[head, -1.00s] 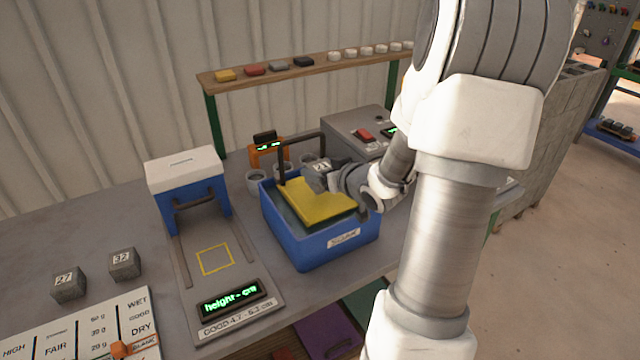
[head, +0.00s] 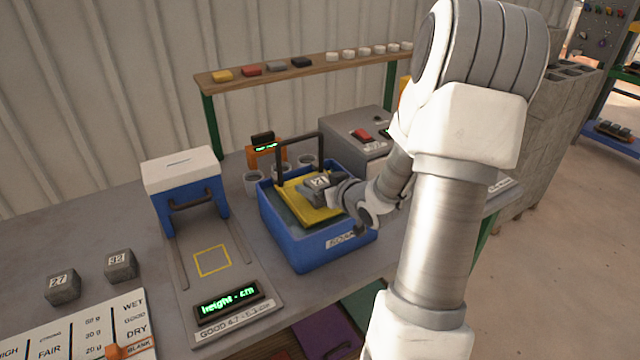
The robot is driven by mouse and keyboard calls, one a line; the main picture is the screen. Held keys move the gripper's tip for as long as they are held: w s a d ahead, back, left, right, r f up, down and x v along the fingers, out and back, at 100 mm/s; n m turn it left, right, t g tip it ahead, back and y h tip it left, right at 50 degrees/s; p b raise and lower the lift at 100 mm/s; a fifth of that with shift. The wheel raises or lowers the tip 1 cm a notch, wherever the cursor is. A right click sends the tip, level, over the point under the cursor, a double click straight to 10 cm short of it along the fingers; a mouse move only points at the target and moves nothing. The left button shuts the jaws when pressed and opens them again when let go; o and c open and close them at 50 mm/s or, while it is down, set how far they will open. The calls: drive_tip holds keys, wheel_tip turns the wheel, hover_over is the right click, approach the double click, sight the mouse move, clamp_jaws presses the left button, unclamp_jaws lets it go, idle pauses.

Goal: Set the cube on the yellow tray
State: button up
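The yellow tray (head: 299,190) lies inside a blue bin (head: 300,247) on the workbench and looks tilted in it. A grey cube with a white number label (head: 319,181) is at my gripper (head: 329,187), over the right part of the tray. My gripper comes in from the right and appears shut on this cube. The fingertips are small and partly hidden, and I cannot tell whether the cube touches the tray.
Two more grey cubes (head: 62,286) (head: 120,265) sit at the left beside a printed board (head: 85,338). A blue and white height gauge (head: 185,185) stands left of the bin. A dark handle arches over the bin's back. A grey control box (head: 350,140) stands behind.

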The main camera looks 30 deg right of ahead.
drive_tip(key=shift+r, duration=0.15)
drive_tip(key=shift+s+r, duration=0.15)
drive_tip(key=shift+r, duration=0.05)
drive_tip(key=v, duration=1.1)
drive_tip(key=shift+s, duration=0.35)
